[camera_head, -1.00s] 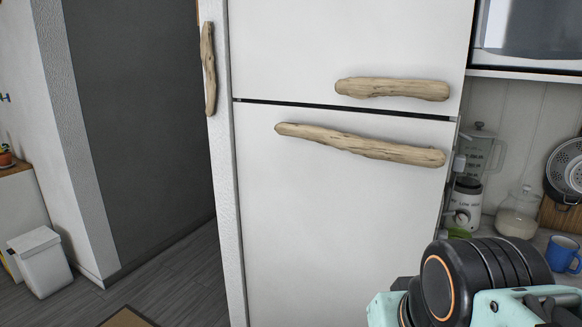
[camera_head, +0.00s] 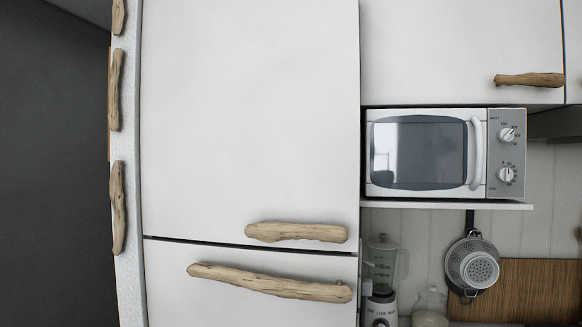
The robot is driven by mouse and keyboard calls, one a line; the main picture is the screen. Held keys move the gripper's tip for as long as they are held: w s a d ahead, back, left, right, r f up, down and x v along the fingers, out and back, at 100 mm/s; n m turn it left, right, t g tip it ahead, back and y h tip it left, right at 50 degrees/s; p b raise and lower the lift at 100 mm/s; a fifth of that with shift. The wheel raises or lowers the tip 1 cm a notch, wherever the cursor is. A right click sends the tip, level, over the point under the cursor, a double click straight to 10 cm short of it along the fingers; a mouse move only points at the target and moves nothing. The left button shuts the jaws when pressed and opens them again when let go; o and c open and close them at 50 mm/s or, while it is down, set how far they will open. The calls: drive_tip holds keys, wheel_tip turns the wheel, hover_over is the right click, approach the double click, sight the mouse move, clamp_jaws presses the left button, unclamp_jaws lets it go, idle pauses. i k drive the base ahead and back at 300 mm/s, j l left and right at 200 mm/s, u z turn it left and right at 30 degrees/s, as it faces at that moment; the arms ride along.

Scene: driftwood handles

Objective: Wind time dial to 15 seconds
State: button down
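A white microwave (camera_head: 385,189) sits on a shelf right of the tall white fridge, with its door shut and a vertical handle (camera_head: 477,152) at the door's right. Its grey control panel has two round dials. The upper dial (camera_head: 507,135) is marked with what look like power figures. The lower dial (camera_head: 507,174) has a white knob; its markings are too small to read, and I cannot tell its setting. My gripper is not in view.
The fridge (camera_head: 250,120) has driftwood handles on its upper and lower doors. A cupboard (camera_head: 450,50) is above.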

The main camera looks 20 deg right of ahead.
sight(503, 173)
drive_tip(key=z, duration=1.65)
drive_tip(key=i+l+u, duration=0.2)
drive_tip(key=i+l, duration=0.2)
drive_tip(key=l+z, duration=0.1)
